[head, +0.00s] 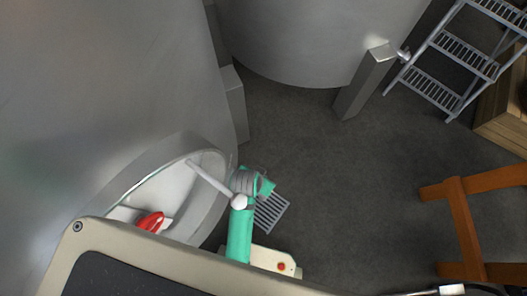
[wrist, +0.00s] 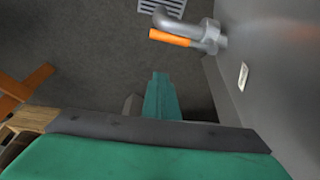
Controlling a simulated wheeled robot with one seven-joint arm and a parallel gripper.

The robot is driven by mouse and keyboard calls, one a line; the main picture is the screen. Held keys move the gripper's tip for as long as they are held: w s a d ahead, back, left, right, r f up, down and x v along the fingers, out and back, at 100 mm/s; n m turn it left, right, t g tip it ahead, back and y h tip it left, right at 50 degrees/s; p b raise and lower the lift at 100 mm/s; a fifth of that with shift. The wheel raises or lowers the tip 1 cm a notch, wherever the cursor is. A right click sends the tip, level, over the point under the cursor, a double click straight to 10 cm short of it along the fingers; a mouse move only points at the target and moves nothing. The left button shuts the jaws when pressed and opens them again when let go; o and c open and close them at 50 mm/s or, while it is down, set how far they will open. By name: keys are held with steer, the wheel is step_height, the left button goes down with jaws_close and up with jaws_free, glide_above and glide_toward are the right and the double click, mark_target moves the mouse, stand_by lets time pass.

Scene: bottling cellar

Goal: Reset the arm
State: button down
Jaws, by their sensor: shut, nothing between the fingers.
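My gripper (wrist: 160,97) shows in the wrist view as narrow teal fingers, closed together and empty, pointing toward the grey floor. The teal and dark grey housing behind it fills the bottom of that view. In the head view, teal and grey parts of my arm (head: 238,232) stand at the lower middle, beside the round hatch opening of a metal tank. I cannot make out the fingertips there. In the wrist view, the fingers are apart from the metal valve with an orange handle (wrist: 170,38).
A large steel tank (head: 95,85) fills the left, with a red item (head: 151,221) in its open hatch. A floor grate (head: 271,211) lies beside my arm. A metal step stand (head: 433,88), a grey post (head: 364,83) and a wooden frame (head: 460,220) stand right. The middle floor is clear.

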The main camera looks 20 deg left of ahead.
steer(key=shift+s+a+r, duration=0.1)
steer(key=shift+s+r, duration=0.1)
steer(key=shift+r, duration=0.35)
steer(key=s+d+r+n+t, duration=0.1)
steer(key=s+d+r+t, duration=0.1)
steer(key=s+r+t, duration=0.2)
steer(key=s+d+r+n+t, duration=0.1)
steer(key=s+d+r+t, duration=0.2)
steer(key=r, duration=0.7)
steer(key=s+d+r+n+t+y, duration=0.1)
steer(key=s+d+r+t, duration=0.2)
steer(key=s+r, duration=0.4)
steer(key=shift+r+t, duration=0.35)
steer(key=shift+t, duration=0.45)
